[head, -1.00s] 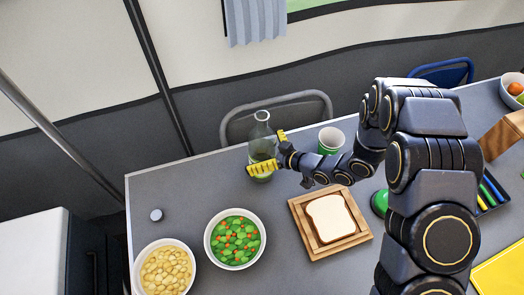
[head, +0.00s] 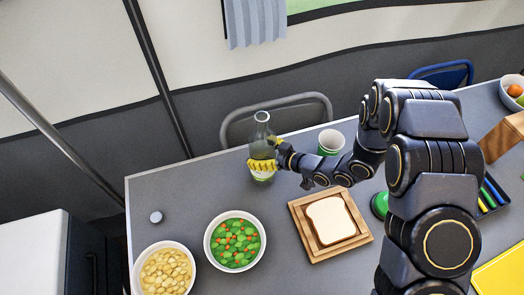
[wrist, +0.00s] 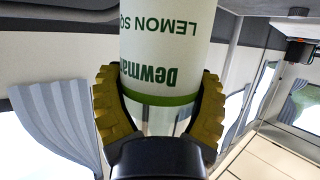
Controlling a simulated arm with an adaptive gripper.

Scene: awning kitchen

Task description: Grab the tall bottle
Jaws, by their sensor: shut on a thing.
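The tall bottle (head: 262,128) is clear glass with a pale label and stands upright near the far edge of the table. In the wrist view its white label (wrist: 165,45) with green lettering, partly readable as "Lemon Sq", fills the upper middle. My gripper (head: 264,168) reaches it from the right. Its yellow ridged fingers lie on both sides of the bottle and are shut on it, as the wrist view shows too (wrist: 160,105). The fingers hide part of the bottle's lower half in the head view.
A green-white cup (head: 331,141) stands right of the bottle. Bread on a wooden board (head: 362,238) lies in front. A bowl of peas and carrots (head: 235,241), a bowl of pale chunks (head: 165,272) and a small round lid (head: 156,217) are to the left. A chair (head: 285,101) stands behind.

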